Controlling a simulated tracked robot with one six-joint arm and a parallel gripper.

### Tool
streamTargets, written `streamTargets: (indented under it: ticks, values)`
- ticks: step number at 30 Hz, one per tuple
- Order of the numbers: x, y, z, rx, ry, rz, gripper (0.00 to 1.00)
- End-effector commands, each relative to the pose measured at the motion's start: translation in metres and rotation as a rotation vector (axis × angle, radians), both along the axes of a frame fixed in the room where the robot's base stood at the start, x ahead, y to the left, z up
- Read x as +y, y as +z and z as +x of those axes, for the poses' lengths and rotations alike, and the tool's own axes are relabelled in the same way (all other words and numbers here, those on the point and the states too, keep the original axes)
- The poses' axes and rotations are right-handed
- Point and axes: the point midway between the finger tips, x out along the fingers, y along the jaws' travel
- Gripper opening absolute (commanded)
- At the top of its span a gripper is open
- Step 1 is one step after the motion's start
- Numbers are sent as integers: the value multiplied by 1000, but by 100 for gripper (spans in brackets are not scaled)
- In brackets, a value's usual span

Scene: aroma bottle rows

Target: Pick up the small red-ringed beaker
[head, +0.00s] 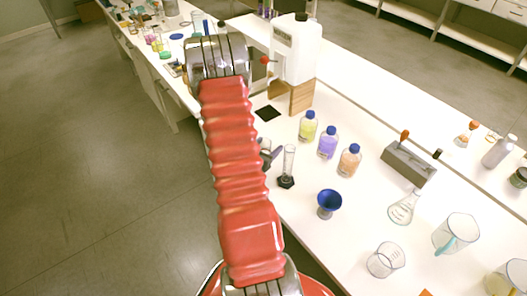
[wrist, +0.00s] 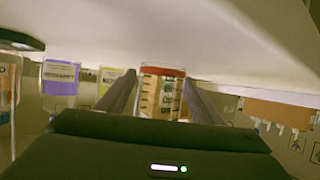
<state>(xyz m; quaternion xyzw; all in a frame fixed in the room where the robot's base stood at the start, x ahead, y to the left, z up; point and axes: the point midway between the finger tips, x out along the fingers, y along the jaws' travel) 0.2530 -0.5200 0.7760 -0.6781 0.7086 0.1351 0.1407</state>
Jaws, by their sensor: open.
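The small red-ringed beaker (wrist: 161,95) is in the wrist view, clear with dark measuring marks and a red band at its upper edge in the picture. My gripper (wrist: 160,80) is open, with one dark finger on each side of the beaker. I cannot tell whether either finger touches it. The gripper body covers the lower part of the beaker in the picture. In the head view only a bit of my gripper (head: 276,156) shows beside my red arm; I cannot make out the beaker there.
A measuring cylinder (head: 288,166) and a blue funnel (head: 328,202) stand near the gripper on the white bench (head: 300,225). Behind are yellow (head: 308,127), purple (head: 327,143) and orange (head: 349,160) bottles. A white canister (head: 297,50) stands on a wooden block (head: 301,97).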

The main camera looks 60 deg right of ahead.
Motion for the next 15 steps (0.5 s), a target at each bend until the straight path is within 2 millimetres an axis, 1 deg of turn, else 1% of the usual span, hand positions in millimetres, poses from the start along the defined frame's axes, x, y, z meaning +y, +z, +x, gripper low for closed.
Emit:
streamTargets:
  ticks: [8,15]
  values:
    - [0,0,0,0,0,0,60]
    - [0,0,0,0,0,0,43]
